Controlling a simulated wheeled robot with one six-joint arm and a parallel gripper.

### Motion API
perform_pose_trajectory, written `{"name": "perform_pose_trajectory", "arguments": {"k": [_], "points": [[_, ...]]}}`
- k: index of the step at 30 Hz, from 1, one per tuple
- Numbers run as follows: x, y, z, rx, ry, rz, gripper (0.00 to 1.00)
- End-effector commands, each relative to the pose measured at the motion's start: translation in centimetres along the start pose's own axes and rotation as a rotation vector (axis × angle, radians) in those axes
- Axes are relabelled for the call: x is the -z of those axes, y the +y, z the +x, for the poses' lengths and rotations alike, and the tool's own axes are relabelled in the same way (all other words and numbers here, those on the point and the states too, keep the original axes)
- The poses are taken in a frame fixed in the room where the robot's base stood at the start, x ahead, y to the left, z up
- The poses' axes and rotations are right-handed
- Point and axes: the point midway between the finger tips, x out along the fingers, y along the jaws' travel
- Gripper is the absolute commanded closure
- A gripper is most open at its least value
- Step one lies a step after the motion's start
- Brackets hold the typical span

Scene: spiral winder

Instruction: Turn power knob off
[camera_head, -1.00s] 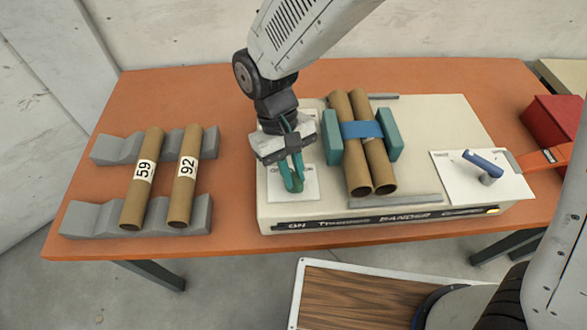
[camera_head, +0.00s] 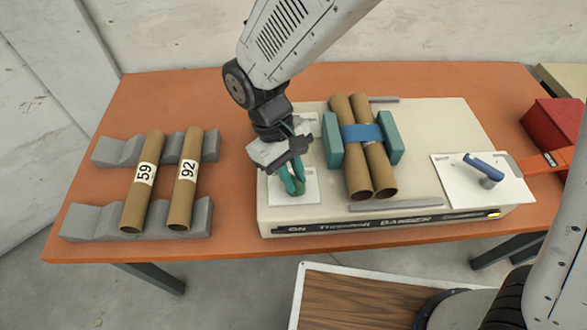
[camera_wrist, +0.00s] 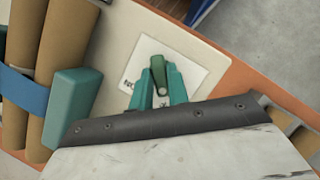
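The power knob (camera_wrist: 158,72) is a dark green lever on a white label plate (camera_wrist: 190,50) at the left end of the cream winder base. In the wrist view, my gripper (camera_wrist: 161,75) has its teal fingers on both sides of the knob, and they look closed on it. Part of the label's lettering shows beside the left finger. In the head view, my gripper (camera_head: 293,184) reaches down over the plate, with the knob mostly hidden between the fingers.
Two brown tubes under a blue strap (camera_head: 362,132) lie between teal blocks just right of my gripper. Tubes numbered 59 (camera_head: 143,185) and 92 (camera_head: 186,185) rest on grey cradles at left. A blue-handled crank (camera_head: 485,166) and a red box (camera_head: 552,122) are at right.

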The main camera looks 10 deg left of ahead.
Motion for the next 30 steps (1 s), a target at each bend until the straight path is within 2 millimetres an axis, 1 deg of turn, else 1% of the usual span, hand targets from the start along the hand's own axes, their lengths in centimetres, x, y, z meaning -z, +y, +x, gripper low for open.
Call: {"name": "perform_pose_trajectory", "arguments": {"k": [1,2,11,14,21,24,27,30], "points": [[0.0,0.0,0.0,0.0,0.0,0.0,0.69],[0.0,0.0,0.0,0.0,0.0,0.0,0.64],[0.0,0.0,-0.2,0.001,0.001,0.001,0.64],[0.1,0.0,-1.1,0.001,0.005,0.001,0.64],[0.1,0.0,-5.2,0.001,0.005,0.001,0.64],[0.1,0.1,-6.6,0.001,0.003,0.001,0.64],[0.0,0.1,-7.4,0.001,0.002,0.001,0.64],[0.0,0.1,-7.8,0.001,0.0,0.001,0.64]]}}
